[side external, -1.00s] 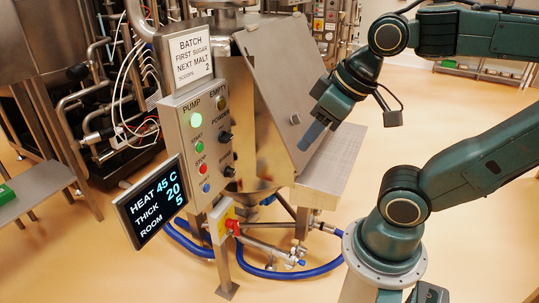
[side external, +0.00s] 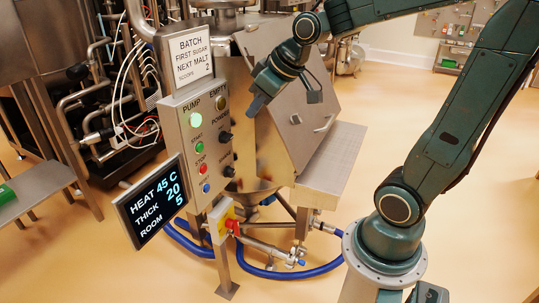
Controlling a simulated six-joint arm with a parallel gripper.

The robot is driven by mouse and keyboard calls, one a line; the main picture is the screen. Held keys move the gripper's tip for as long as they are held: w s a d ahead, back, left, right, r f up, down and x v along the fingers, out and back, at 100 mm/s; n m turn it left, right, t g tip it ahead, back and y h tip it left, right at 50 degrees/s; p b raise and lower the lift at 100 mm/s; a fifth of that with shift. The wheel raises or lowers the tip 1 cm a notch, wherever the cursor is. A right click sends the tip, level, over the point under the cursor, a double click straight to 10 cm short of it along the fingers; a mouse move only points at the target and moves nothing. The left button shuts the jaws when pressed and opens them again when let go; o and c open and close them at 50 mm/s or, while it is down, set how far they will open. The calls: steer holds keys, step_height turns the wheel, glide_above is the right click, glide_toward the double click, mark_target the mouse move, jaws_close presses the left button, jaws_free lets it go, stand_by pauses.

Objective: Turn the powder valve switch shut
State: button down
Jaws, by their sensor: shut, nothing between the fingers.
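The powder valve switch (side external: 225,138) is a small black knob under the POWDER label on the right side of the grey control panel (side external: 215,208). The direction its handle points is too small to tell. A second black knob (side external: 229,171) sits below it. My gripper (side external: 254,106) is shut and empty. It is in front of the hopper body, above and to the right of the powder switch in the picture. It looks apart from the switch, and how far it stands from the panel is hard to judge.
The panel also has a lit green PUMP lamp (side external: 195,120), a green start button (side external: 199,147), a red stop button (side external: 201,168) and a blue button (side external: 206,188). A tilted display (side external: 152,203) hangs at the left. A steel ledge (side external: 332,158) is at the right.

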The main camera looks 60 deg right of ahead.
steer(key=w+d+f+t, duration=0.1)
steer(key=w+d+f, duration=0.3)
steer(key=w+d, duration=0.2)
steer(key=w+d+f+t, duration=0.1)
steer(key=w+d+f, duration=0.2)
steer(key=d, duration=0.6)
steer(key=w, duration=0.2)
steer(key=shift+w+d+f+m, duration=0.4)
glide_above(222, 137)
steer(key=s, duration=0.3)
step_height(222, 137, down, 7)
steer(key=shift+a+f, duration=0.15)
steer(key=shift+f, duration=0.05)
step_height(222, 137, down, 2)
steer(key=shift+s+f, duration=0.1)
steer(key=shift+s, duration=0.05)
steer(key=shift+f, duration=0.75)
